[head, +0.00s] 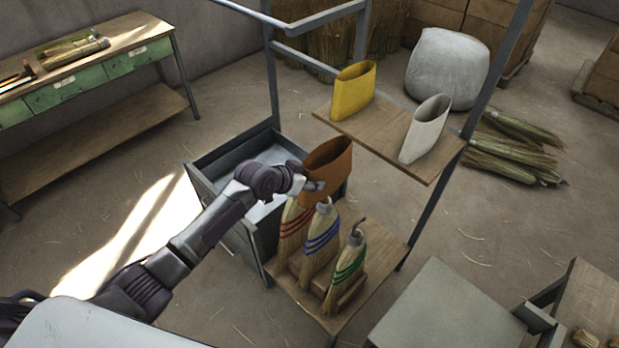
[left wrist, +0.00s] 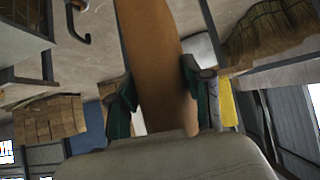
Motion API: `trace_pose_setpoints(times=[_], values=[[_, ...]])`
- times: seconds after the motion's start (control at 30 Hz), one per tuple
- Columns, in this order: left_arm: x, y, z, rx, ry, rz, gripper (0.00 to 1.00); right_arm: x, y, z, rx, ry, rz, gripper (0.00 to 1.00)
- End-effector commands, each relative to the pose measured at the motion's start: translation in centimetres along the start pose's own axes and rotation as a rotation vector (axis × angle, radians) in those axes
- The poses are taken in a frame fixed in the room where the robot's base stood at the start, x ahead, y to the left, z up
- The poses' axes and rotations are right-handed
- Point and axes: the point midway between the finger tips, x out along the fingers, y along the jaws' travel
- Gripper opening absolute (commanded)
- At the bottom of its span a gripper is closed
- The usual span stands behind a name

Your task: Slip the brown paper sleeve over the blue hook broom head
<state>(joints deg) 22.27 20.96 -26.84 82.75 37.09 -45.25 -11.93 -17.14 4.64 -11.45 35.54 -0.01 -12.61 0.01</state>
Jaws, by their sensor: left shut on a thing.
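The brown paper sleeve (head: 330,163) is held upright in my left gripper (head: 313,185), which is shut on its wall. In the left wrist view the sleeve (left wrist: 155,65) stands between the two fingers (left wrist: 158,95). The blue-banded broom head (head: 321,240) stands on the low wooden shelf, between a red-banded head (head: 293,228) and a green-banded head (head: 346,268). The sleeve appears above and behind the broom heads, apart from the blue one. The gripper hides the red head's top. My right gripper is in neither view.
A yellow sleeve (head: 353,90) and a white sleeve (head: 425,129) stand on the upper wooden shelf (head: 385,139). Metal posts (head: 480,85) frame the rack. An open grey drawer (head: 205,187) lies left, under my arm. A grey tabletop (head: 437,312) is at front right.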

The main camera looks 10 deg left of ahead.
Motion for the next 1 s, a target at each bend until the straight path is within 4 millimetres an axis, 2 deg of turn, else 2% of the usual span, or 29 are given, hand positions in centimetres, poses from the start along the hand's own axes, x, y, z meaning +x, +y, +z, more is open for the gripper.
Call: trace_pose_setpoints(times=[0.8, 1.0], values=[[2.8, 0.1, 3.3, 0.001, 0.000, 0.001, 0.27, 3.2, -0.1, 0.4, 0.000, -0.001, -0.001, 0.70], [3.0, 0.1, 3.6, 0.001, 0.001, 0.000, 0.27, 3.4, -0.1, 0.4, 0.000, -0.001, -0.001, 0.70]])
